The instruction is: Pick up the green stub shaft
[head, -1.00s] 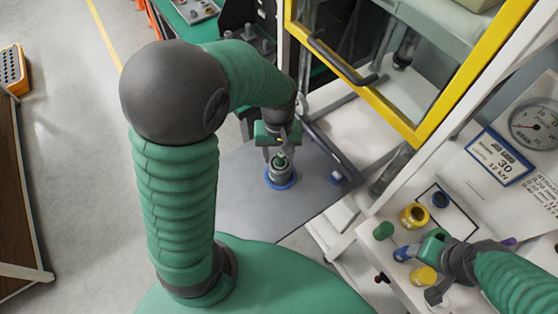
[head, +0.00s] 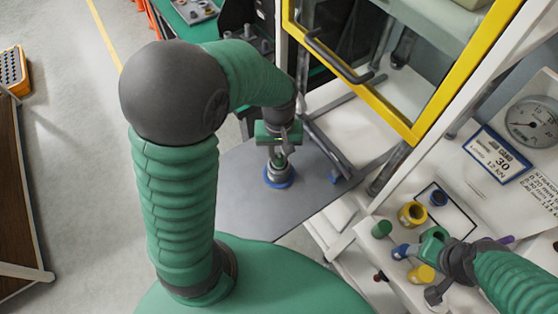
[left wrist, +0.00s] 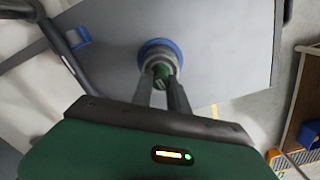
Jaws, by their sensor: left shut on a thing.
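The green stub shaft (head: 281,161) stands upright in a grey seal fixture (head: 279,173) with a blue ring base, on the grey plate. It also shows in the left wrist view (left wrist: 161,78). My left gripper (head: 279,153) is above the fixture with its fingers pointing down, shut on the shaft's upper part. In the left wrist view, my left fingers (left wrist: 161,88) lie on both sides of the green end. Another green cylindrical piece (head: 382,229) stands on the white bench at the right. My right gripper (head: 412,250) is beside a blue piece (head: 401,252) there; its jaw opening is unclear.
Yellow pieces (head: 413,215) and a dark blue one (head: 439,199) stand on the bench. A yellow-framed door (head: 412,132) with a grey handle is behind the plate. A small blue part (left wrist: 80,38) is at the plate's edge. The plate (head: 240,200) is otherwise clear.

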